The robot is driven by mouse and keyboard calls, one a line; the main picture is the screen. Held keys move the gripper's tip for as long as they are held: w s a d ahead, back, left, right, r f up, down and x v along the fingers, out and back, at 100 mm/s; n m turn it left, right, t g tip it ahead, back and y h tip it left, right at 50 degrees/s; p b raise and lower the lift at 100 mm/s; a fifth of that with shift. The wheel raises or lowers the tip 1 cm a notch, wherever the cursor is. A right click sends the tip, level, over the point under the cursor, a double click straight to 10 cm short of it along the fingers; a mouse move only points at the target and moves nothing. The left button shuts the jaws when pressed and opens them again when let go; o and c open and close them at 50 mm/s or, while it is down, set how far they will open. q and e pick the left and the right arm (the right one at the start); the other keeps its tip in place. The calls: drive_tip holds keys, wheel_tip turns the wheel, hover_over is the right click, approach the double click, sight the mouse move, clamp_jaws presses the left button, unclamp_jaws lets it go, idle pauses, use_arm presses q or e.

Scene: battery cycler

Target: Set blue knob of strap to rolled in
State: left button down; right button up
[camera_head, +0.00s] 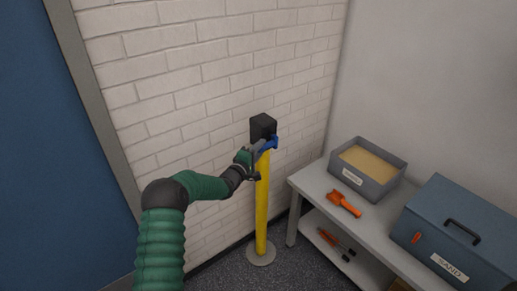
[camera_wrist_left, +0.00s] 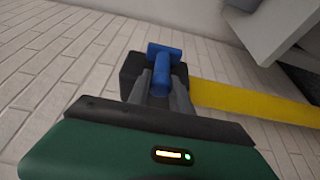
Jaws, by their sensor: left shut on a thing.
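A yellow post (camera_head: 262,205) with a round base stands by the white brick wall and carries a black box (camera_head: 263,126) at its top. The blue knob (camera_head: 270,145) is at the front of the black box. My left gripper (camera_head: 257,150) is shut on the blue knob. In the left wrist view the T-shaped blue knob (camera_wrist_left: 164,62) sticks out between the two grey fingers (camera_wrist_left: 163,82), with the black box (camera_wrist_left: 130,70) behind it and the yellow post (camera_wrist_left: 250,102) running right. I see no strap drawn out. My right gripper is not in view.
A grey bench (camera_head: 308,184) stands right of the post. It bears a grey bin of sand (camera_head: 383,184), an orange tool (camera_head: 343,203) and a blue box labelled SAND (camera_head: 450,235). More tools (camera_head: 335,243) lie on its lower shelf. A blue door or panel (camera_head: 50,150) is at left.

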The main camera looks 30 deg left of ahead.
use_arm(q)
drive_tip(key=shift+a+f, duration=0.15)
drive_tip(key=shift+f, duration=0.25)
drive_tip(key=shift+r, duration=0.1)
drive_tip(key=c, duration=1.4)
unclamp_jaws()
drive_tip(key=shift+o, duration=1.2)
drive_tip(key=shift+a, duration=0.1)
drive_tip(key=shift+w+a, duration=0.15)
drive_tip(key=shift+r, duration=0.1)
drive_tip(key=s, duration=1.7)
drive_tip(key=shift+d+p, duration=0.35)
drive_tip(key=shift+p, duration=0.1)
